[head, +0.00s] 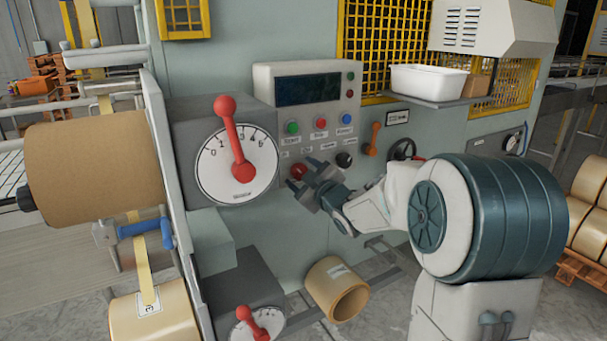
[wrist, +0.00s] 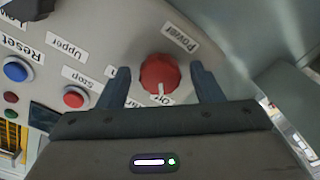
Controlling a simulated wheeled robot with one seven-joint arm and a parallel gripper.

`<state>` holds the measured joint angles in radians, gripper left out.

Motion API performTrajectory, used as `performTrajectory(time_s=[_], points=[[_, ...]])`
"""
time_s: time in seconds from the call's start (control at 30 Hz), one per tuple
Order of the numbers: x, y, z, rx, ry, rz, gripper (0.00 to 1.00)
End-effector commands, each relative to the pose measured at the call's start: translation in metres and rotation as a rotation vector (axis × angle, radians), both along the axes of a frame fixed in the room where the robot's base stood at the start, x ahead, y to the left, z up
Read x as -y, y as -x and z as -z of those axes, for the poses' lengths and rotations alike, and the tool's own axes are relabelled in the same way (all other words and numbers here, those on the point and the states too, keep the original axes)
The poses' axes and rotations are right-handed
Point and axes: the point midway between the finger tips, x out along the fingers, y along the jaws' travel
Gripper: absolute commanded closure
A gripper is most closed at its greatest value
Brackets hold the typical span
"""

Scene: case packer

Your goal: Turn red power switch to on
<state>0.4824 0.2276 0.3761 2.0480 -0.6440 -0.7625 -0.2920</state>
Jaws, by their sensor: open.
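The red power switch (wrist: 160,73) is a round knob on the grey panel, under a label reading "Power" in the wrist view. In the head view the red knob (head: 298,171) shows between my gripper's fingertips. My gripper (head: 304,175) is open, with one finger on each side of the knob. In the wrist view the fingers of my gripper (wrist: 160,84) stand apart from the knob, with gaps on both sides. Their exact depth to the panel cannot be told.
A black knob (head: 344,160) sits right of the red one. Green, red and blue buttons (head: 320,124) are above, under a dark screen (head: 308,90). A large dial with a red lever (head: 237,165) stands out at left. An orange handle (head: 374,138) is at right.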

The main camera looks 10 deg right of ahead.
Motion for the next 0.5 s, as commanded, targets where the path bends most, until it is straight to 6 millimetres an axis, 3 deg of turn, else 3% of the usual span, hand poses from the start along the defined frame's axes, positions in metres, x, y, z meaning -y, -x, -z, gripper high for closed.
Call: performTrajectory(time_s=[0.2, 0.37, 0.5], points=[[-0.0001, -0.0002, 0.0002, 0.000, 0.000, 0.000, 0.40], [0.0000, 0.0000, 0.0003, 0.000, 0.000, 0.000, 0.85], [0.0000, 0.0001, 0.0003, -0.002, -0.001, 0.000, 0.85]])
